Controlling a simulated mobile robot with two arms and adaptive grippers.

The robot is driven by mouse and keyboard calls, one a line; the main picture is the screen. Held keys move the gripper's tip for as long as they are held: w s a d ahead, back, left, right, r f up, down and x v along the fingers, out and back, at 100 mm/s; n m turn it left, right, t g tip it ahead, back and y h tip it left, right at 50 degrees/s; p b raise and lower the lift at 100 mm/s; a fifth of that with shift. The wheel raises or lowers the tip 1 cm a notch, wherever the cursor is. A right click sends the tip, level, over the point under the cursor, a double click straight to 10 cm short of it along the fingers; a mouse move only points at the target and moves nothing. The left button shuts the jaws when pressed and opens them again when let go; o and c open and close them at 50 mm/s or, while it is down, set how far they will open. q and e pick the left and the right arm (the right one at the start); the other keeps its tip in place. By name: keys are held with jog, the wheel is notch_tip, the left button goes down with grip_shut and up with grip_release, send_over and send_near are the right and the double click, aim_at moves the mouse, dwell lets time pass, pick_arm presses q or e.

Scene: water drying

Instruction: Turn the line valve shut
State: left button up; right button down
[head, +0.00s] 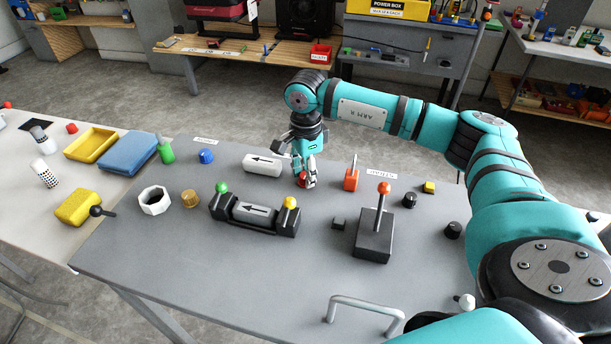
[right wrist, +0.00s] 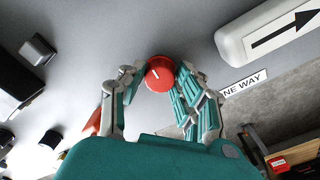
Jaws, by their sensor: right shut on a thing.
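A round red knob (right wrist: 160,74) with a short white line across its top sits between the fingers of my right gripper (right wrist: 160,84) in the right wrist view. In the head view my right gripper (head: 305,181) points down over the grey table and is shut on the knob, which shows only in part. A white cylinder with a black arrow (head: 262,165) lies just left of the gripper; it also shows at the upper right of the right wrist view (right wrist: 270,32). My left gripper is not in view.
Right of the gripper stand an orange-red lever (head: 351,179) and a black box with an orange-topped stick (head: 374,235). A black cradle (head: 254,220) with green and yellow knobs is at front left. The table's front middle is bare, up to a metal handle (head: 365,308).

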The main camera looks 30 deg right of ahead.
jog(key=shift+r+n, duration=0.1)
jog(key=shift+n, duration=0.5)
jog(key=c, duration=0.9)
grip_release()
jog(key=shift+c, duration=0.2)
notch_tip(320, 180, up, 12)
